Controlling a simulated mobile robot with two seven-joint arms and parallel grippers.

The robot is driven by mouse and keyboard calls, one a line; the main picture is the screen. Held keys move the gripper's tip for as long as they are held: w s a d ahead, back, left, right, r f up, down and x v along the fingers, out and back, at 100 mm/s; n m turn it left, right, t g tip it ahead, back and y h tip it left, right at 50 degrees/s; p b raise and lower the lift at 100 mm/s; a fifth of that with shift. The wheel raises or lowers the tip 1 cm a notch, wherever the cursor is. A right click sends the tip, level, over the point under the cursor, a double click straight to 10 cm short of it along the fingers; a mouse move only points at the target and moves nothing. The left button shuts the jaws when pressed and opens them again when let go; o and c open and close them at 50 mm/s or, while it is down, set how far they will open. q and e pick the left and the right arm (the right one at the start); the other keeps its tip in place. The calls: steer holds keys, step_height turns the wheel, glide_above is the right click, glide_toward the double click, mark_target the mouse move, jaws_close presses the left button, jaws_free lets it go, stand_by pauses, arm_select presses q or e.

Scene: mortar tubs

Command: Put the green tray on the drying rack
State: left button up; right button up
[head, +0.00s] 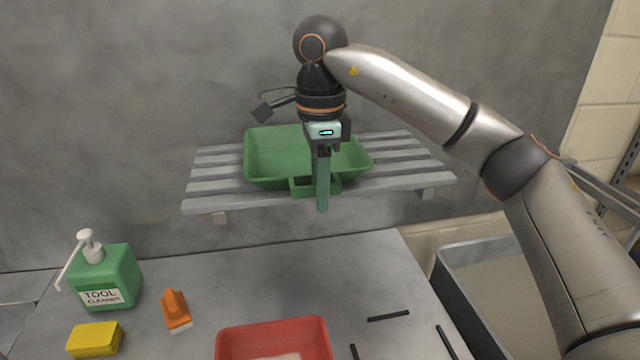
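The green tray (275,155) sits on the slats of the grey drying rack (215,188) on the back wall. The tray looks level, with a small box-like handle at its front edge. My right gripper (322,205) points down at the front of the tray and overlaps this handle in the head view. Its fingers show as one line, edge-on, so I cannot tell whether they are open or shut on the handle. The gripper hides part of the tray's middle and front. My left gripper is not in view.
Below the rack is a grey worktop with a red tub (273,338), an orange brush (175,311), a yellow sponge (94,340), a green cleaner bottle (108,278) and several black strips. A grey bin (490,256) stands at right. Rack slats beside the tray are bare.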

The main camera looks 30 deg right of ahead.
step_height(320, 180, up, 12)
steer(key=shift+r, duration=0.15)
stand_by(0.5)
stand_by(0.5)
